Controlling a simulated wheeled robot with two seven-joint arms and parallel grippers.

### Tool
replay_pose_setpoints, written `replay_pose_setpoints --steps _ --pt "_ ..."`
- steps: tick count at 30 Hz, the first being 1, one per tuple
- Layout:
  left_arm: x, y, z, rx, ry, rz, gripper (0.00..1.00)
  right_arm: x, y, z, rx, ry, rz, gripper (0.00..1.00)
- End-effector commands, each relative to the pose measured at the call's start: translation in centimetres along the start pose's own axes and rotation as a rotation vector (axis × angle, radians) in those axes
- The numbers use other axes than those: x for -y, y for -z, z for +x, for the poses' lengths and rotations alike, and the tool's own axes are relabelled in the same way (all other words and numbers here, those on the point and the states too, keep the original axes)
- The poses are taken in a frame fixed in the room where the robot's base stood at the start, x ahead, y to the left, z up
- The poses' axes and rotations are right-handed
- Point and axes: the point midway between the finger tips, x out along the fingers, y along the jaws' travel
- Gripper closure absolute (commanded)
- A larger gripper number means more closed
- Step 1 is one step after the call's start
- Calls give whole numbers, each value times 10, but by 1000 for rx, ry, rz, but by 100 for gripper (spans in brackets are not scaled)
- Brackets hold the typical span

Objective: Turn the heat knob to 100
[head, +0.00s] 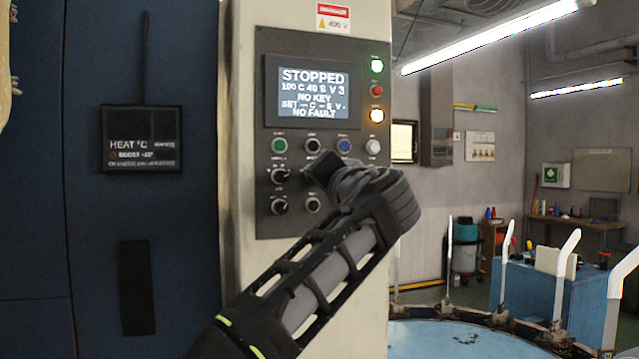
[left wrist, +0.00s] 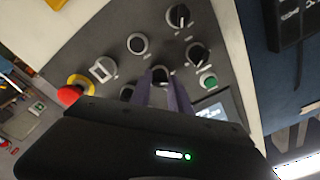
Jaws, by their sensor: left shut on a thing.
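The control panel (head: 265,100) stands on a cream column. My left gripper (head: 322,168) reaches its middle from below and hides part of it. In the left wrist view, my left gripper's fingers (left wrist: 163,93) are closed about a dark round knob (left wrist: 160,74), second column, middle row. Its label is hidden, so I cannot tell whether it is the heat knob. Other knobs are in the left column, at the middle (head: 279,176) and below (head: 279,206). The panel screen (head: 312,91) reads "STOPPED", "NO KEY" and "NO FAULT"; its temperature digits are blurred. My right gripper is not in view.
A green button (head: 279,145), a blue button (head: 343,146) and lit lamps (head: 376,65) are close by. A red mushroom button (left wrist: 70,94) shows in the wrist view. A dark heat sign (head: 141,139) hangs on the blue cabinet. A blue round table (head: 430,340) with white upright forms is at right.

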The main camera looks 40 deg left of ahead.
Motion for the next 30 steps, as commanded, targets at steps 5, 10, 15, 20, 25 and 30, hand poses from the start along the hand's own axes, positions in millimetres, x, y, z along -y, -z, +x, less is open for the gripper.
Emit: replay_pose_setpoints --steps 5,10,15,20,25,30 --pt "-5 -2 0 9 -5 -25 100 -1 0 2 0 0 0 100" --pt "-5 -2 0 9 -5 -29 100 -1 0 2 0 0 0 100" --pt "-5 -2 0 9 -5 -28 100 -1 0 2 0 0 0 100" --pt "-4 -2 0 7 -3 -28 66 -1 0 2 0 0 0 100" --pt "-2 -1 0 5 -1 -29 57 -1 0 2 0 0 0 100" --pt "-2 -1 0 4 0 -30 57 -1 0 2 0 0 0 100"
